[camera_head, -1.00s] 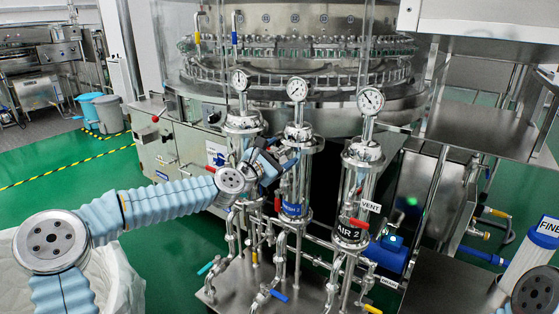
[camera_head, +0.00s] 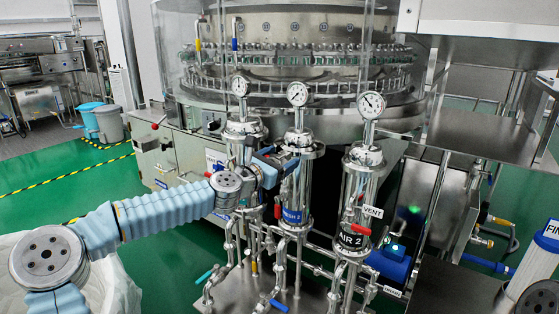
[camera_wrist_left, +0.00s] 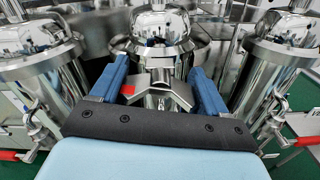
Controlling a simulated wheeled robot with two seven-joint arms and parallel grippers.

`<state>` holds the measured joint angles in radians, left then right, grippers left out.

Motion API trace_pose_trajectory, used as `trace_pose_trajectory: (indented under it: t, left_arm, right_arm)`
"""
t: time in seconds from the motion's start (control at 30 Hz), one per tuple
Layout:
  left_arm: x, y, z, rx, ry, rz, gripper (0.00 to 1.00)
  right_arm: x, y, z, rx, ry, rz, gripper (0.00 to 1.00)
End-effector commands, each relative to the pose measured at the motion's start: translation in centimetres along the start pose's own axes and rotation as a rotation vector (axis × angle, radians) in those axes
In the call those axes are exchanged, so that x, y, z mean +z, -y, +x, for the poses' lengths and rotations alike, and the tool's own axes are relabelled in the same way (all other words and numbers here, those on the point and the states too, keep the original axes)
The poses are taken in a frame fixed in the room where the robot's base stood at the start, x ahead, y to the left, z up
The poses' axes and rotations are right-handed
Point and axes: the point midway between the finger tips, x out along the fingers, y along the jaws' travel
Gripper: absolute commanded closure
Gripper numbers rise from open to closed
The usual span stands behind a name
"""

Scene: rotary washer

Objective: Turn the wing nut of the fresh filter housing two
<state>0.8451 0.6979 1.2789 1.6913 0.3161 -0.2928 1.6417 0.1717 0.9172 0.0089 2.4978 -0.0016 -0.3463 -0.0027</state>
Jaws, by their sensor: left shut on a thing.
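The fresh filter housing two (camera_head: 293,190) is the middle of three upright steel housings, with a blue label and a gauge on top. My left gripper (camera_head: 282,161) reaches its upper front from the left in the head view. In the left wrist view, its two blue fingers (camera_wrist_left: 160,88) stand either side of the steel wing nut (camera_wrist_left: 158,92) at the front of the housing's clamp ring (camera_wrist_left: 152,50). The gripper is shut on the wing nut's wings. In the head view the gripper hides the nut. My right gripper is out of view.
The AIR 2 housing (camera_head: 353,200) stands to the right and another housing (camera_head: 243,134) to the left, both close to the gripper. Pipes and valves with coloured handles run below. The rotary washer (camera_head: 300,75) stands behind. Green floor is open at the left.

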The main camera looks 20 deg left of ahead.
Motion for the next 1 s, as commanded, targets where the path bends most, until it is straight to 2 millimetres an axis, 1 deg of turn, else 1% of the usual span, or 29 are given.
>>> trace_pose_trajectory:
  t: [0.1,0.13,0.27,0.3,0.53,0.67,0.77,1.0]
  left_arm:
    - [-0.2,0.1,0.0,-0.002,-0.003,0.0,0.56]
    - [-0.2,0.1,0.0,-0.002,-0.003,0.0,0.22]
    - [-0.1,0.0,0.0,-0.001,-0.002,0.0,0.03]
    - [-0.1,0.0,0.0,-0.001,-0.002,0.001,0.0]
    - [-0.1,0.0,-0.1,0.0,-0.001,0.001,0.0]
    - [-0.2,-0.1,-1.3,0.002,-0.002,0.001,0.0]
    - [-0.4,-0.1,-3.1,0.002,-0.004,0.004,0.0]
    - [-0.3,-0.2,-8.4,0.003,-0.005,0.001,0.0]
  right_arm:
    - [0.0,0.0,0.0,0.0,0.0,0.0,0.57]
    - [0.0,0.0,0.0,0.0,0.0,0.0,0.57]
    - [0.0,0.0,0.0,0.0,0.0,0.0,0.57]
    - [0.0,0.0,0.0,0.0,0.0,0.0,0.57]
    - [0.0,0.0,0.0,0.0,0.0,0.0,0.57]
    - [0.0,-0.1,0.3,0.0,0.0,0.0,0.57]
    - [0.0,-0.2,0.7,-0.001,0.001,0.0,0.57]
    - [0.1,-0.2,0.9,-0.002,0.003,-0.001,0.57]
